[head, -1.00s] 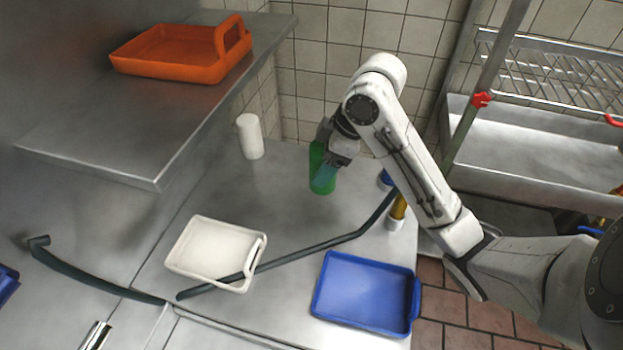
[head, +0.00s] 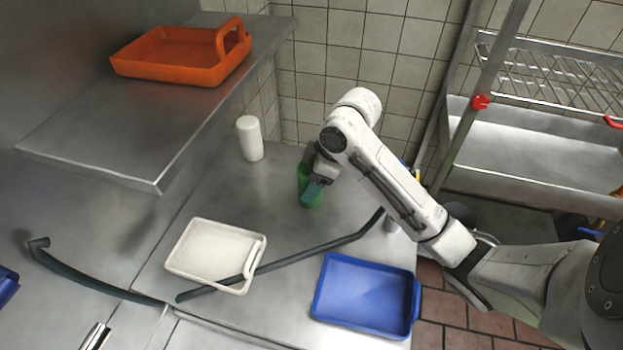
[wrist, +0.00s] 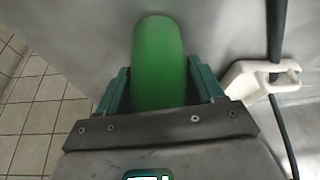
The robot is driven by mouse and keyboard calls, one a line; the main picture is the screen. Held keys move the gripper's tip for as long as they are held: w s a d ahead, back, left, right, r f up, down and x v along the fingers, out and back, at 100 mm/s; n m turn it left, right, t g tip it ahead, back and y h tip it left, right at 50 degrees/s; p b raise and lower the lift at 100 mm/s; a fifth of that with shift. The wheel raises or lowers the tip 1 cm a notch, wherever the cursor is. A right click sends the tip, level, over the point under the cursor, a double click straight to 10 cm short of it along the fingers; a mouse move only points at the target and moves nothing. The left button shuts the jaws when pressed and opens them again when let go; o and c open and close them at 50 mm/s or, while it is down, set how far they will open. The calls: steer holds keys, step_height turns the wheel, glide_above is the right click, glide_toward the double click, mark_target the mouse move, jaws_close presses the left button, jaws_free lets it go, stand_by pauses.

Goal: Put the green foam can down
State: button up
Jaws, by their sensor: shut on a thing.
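The green foam can (head: 304,183) is upright in my gripper (head: 313,188), over the back middle of the steel counter (head: 230,192). In the wrist view the green can (wrist: 160,62) stands between the two teal fingers (wrist: 160,88), which are shut on it. I cannot tell whether its base touches the counter. My gripper covers part of the can in the head view.
A white can (head: 250,139) stands at the back left. A white tray (head: 183,262) and a blue tray (head: 318,296) lie at the front, with a dark bar (head: 330,243) behind the blue one. An orange tray (head: 170,70) sits on the raised shelf (head: 90,135). Counter around the can is clear.

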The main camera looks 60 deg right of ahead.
steer(key=shift+f, duration=0.2)
steer(key=o, duration=1.4)
steer(key=shift+r, duration=0.1)
steer(key=shift+c, duration=0.2)
steer(key=p+v, duration=0.1)
steer(key=v, duration=1.1)
steer(key=shift+s+r, duration=0.1)
steer(key=shift+r, duration=0.05)
